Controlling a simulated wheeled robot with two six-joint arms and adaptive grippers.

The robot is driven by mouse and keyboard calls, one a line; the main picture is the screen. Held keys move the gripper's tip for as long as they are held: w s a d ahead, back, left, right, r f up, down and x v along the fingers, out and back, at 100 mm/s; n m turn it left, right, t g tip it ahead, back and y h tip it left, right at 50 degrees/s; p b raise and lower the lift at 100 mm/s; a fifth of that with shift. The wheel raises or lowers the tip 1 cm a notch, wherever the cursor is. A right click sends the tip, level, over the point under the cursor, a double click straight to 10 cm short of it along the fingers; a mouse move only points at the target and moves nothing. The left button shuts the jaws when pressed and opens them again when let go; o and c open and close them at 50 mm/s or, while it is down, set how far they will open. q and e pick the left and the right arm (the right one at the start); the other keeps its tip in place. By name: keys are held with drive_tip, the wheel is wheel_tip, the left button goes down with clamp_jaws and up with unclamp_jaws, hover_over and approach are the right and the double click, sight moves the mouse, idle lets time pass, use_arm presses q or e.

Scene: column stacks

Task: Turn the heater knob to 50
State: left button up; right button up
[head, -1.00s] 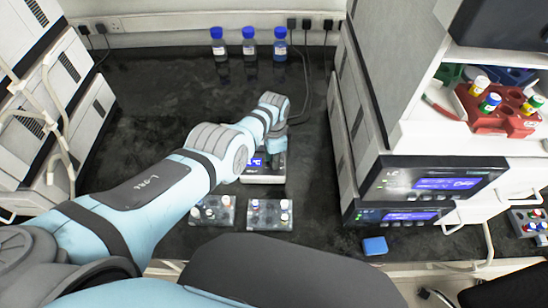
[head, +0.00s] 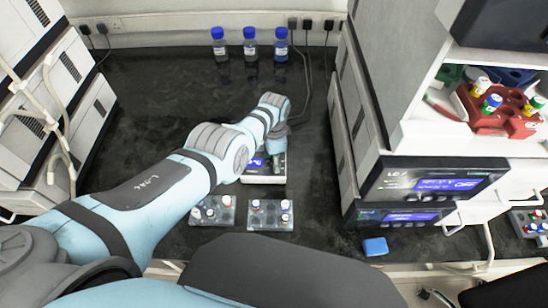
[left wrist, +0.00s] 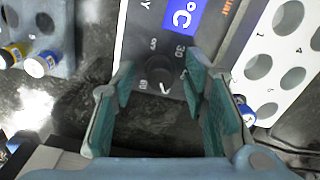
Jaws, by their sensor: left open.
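The heater (head: 263,179) is a small white and dark unit with a lit blue display, on the black bench in the head view. In the left wrist view its dark panel shows a blue °C display (left wrist: 183,17). The round black heater knob (left wrist: 158,70) lies just below that, with a "30" mark close by at its upper right and a pale mark at its lower edge. My left gripper (left wrist: 160,79) is open with its green-padded fingers either side of the knob; I cannot tell whether they touch it. My right gripper is not in view.
Two vial racks (head: 212,210) (head: 270,214) stand on the bench in front of the heater. A white holed rack (left wrist: 272,60) is close beside the fingers in the wrist view. Blue-capped bottles (head: 250,45) stand at the back. Instrument stacks (head: 362,100) border the right.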

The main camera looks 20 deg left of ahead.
use_arm(q)
drive_tip(key=shift+r, duration=0.1)
drive_tip(key=shift+w+r, duration=0.15)
drive_tip(key=shift+r, duration=0.05)
wheel_tip(320, 180, up, 11)
drive_tip(key=shift+r, duration=0.2)
drive_tip(key=shift+s, duration=0.2)
